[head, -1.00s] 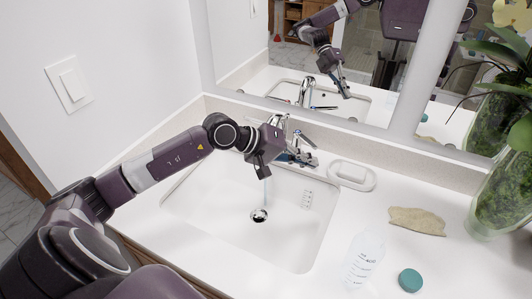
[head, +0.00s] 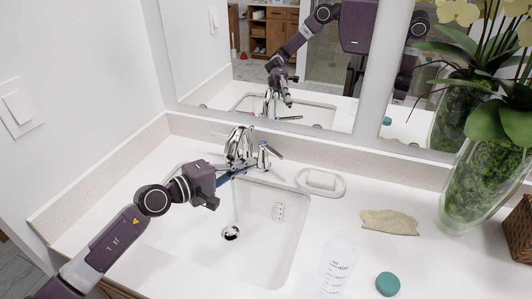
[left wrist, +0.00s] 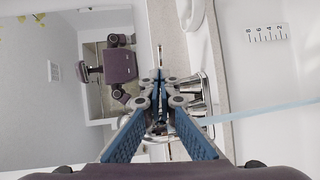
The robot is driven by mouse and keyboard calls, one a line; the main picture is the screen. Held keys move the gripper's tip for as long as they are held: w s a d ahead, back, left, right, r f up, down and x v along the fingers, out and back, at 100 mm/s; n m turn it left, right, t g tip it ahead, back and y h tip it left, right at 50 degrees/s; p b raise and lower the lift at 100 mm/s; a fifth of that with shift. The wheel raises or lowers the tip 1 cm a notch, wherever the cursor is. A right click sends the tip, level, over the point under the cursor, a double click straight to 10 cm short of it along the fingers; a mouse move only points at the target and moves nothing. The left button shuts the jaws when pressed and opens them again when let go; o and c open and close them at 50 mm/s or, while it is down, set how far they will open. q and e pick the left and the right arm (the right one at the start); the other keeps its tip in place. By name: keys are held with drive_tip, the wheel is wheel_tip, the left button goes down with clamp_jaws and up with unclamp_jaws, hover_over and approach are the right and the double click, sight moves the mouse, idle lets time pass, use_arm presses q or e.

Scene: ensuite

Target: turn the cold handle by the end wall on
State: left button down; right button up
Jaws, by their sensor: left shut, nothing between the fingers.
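The chrome faucet (head: 240,143) stands at the back of the sink, below the mirror. Its right lever handle (head: 264,154) shows clearly; the handle on the end-wall side is hard to make out among the chrome shapes. A thin stream of water (head: 236,207) falls into the sink. My left gripper (head: 226,177) is shut and empty, just in front of the faucet, its blue fingers pointing at it. In the left wrist view, the closed fingertips (left wrist: 159,76) overlap the chrome faucet (left wrist: 196,90); I cannot tell whether they touch it. My right gripper is out of view.
The end wall (head: 60,100) with a switch is at left, the mirror (head: 300,75) behind. A soap dish (head: 321,181), a cloth-like tan piece (head: 389,222), a clear bottle (head: 338,265), a teal cap (head: 387,284) and a plant vase (head: 468,185) stand right of the sink.

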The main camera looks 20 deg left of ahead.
sight(275, 154)
use_arm(q)
drive_tip(key=p+x, duration=0.2)
drive_tip(key=x, duration=0.5)
drive_tip(key=shift+w+d, duration=0.1)
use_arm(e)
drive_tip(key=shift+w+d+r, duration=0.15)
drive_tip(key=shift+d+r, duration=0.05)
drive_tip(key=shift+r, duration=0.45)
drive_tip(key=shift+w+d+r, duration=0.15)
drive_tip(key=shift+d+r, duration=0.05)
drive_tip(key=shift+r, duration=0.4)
use_arm(q)
drive_tip(key=shift+f, duration=0.1)
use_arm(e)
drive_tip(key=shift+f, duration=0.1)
use_arm(q)
drive_tip(key=shift+w+d+f+b, duration=0.1)
drive_tip(key=shift+w+d+b, duration=0.35)
drive_tip(key=shift+b, duration=0.3)
drive_tip(key=shift+s, duration=0.1)
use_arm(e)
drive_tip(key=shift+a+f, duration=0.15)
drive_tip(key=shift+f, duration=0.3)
use_arm(q)
drive_tip(key=shift+r, duration=0.25)
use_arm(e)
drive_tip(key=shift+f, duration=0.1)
